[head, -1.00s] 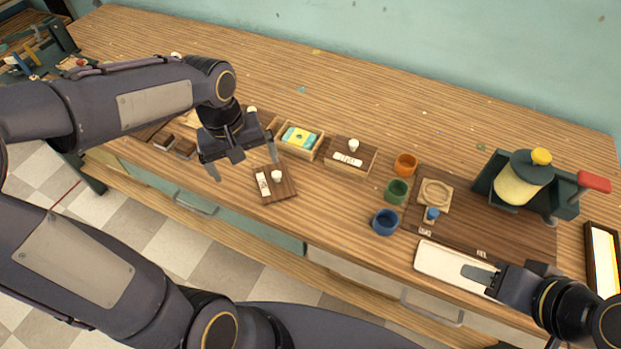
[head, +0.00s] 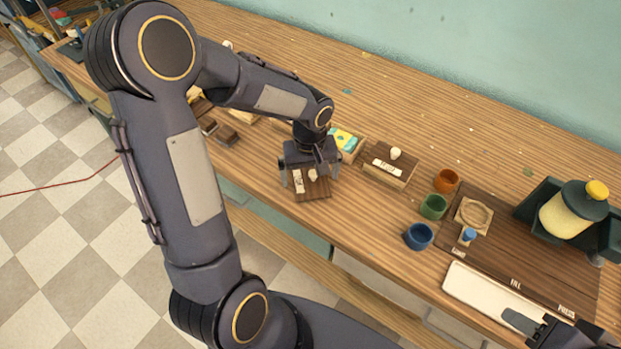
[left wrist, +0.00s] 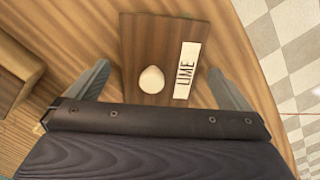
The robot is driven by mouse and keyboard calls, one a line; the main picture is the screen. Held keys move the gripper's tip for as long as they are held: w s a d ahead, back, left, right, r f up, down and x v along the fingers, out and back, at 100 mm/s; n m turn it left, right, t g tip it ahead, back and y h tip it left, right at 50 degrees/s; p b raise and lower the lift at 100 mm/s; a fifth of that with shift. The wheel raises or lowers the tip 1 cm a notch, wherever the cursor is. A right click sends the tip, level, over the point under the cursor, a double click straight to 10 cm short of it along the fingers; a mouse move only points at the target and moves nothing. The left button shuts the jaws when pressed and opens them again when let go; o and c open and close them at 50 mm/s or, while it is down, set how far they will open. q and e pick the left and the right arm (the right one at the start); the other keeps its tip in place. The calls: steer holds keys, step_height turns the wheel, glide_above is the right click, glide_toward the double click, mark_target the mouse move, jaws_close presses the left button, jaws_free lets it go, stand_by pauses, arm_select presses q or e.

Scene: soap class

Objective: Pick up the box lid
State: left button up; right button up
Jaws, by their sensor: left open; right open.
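The box lid (head: 313,190) is a dark brown wooden board with a pale round knob and a white label. It lies flat near the table's front edge. In the left wrist view the lid (left wrist: 144,35) shows the knob and the word LIME. My left gripper (head: 311,172) is over the lid, open and empty. In the left wrist view its fingers stand on either side of the knob and label, and the lid lies between them. An open box (head: 346,143) with yellow and teal contents stands just behind. My right gripper (head: 525,325) is open at the bottom right, partly cut off.
A second box (head: 388,168) has its lid on. Orange (head: 446,180), green (head: 433,206) and blue (head: 418,236) cups stand to the right. A white tray (head: 490,290) and a green press with a yellow cylinder (head: 570,215) are further right. Small dark blocks (head: 225,136) lie left.

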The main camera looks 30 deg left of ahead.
arm_select(q)
steer(key=shift+c, duration=0.3)
steer(key=c, duration=1)
steer(key=shift+r, duration=0.1)
